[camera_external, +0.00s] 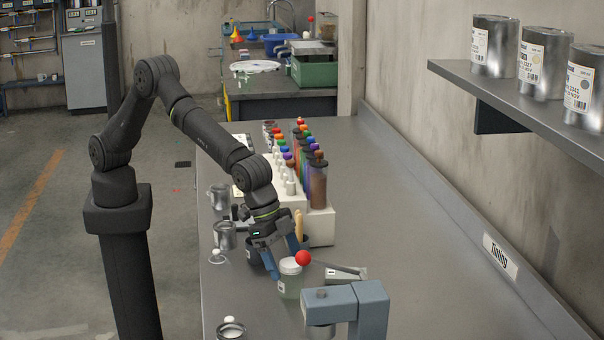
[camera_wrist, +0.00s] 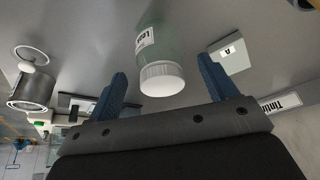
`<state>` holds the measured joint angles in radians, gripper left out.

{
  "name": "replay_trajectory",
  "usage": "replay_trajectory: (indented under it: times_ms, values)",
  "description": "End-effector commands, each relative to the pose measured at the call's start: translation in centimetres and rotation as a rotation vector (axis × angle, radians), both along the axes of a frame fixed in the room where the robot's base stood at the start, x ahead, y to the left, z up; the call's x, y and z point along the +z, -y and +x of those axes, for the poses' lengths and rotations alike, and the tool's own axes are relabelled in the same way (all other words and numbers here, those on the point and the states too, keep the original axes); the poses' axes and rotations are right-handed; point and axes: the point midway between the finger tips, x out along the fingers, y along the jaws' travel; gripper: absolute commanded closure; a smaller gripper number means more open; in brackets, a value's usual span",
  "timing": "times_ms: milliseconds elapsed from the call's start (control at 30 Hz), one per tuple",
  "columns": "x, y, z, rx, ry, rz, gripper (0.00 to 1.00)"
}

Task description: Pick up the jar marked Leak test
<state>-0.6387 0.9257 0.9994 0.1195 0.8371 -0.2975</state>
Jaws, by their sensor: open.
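A clear, greenish jar (camera_external: 290,286) with a white screw lid stands on the grey bench near a blue-grey device. In the wrist view the jar (camera_wrist: 151,48) shows a label on which "Leak" can be read; the rest of the label is turned away. My gripper (camera_external: 286,266) is open, its blue fingers coming down at the jar's lid. In the wrist view the gripper (camera_wrist: 162,66) has one finger on each side of the jar, with a gap on both sides. Nothing is held.
A blue-grey bench device (camera_external: 368,310) with a red-knobbed lever (camera_external: 303,258) stands close to the jar. Metal cans (camera_external: 226,236) line the bench's left edge. A white rack (camera_external: 321,228) of colored bottles is behind my gripper. The bench's right side is clear.

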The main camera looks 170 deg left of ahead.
Motion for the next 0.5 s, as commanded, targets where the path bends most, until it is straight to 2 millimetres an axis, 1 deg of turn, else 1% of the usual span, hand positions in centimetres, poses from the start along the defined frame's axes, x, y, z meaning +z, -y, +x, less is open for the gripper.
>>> replay_trajectory:
  times_ms: [167,267,400,500]
  values:
    - [-0.9,-0.2,0.2,0.000,-0.002,-0.001,0.22]
    - [-2.1,-0.4,0.4,-0.001,-0.002,-0.001,0.22]
    - [-4.2,-0.9,0.9,-0.001,-0.002,-0.001,0.22]
    - [-5.0,-1.2,1.1,-0.001,0.000,0.000,0.22]
